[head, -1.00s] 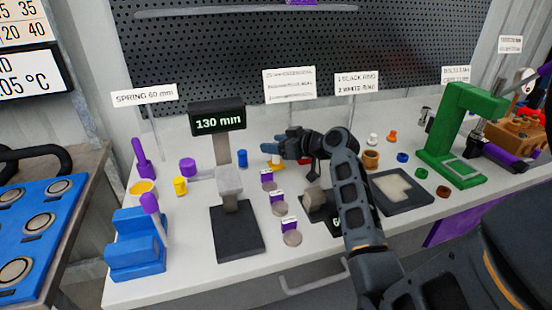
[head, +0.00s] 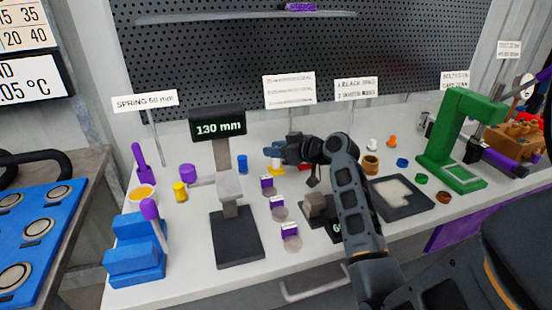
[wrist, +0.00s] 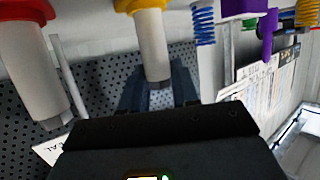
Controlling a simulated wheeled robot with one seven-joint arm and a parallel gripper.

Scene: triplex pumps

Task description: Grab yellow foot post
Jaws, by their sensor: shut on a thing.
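The yellow foot post has a pale shaft and a yellow foot. In the wrist view its shaft (wrist: 151,45) reaches down between my fingers, with the foot at the top edge. In the head view its yellow foot (head: 278,170) shows just below my gripper (head: 272,153). My gripper, also in the wrist view (wrist: 158,88), is shut on the shaft. The lower shaft end is partly hidden between the fingers. I cannot tell whether the foot touches the table.
A red foot post (wrist: 27,70) stands close beside it in the wrist view. A blue spring (wrist: 203,22) is on the other side. A 130 mm display stand (head: 218,125) is left of my gripper. A green press (head: 462,140) stands right.

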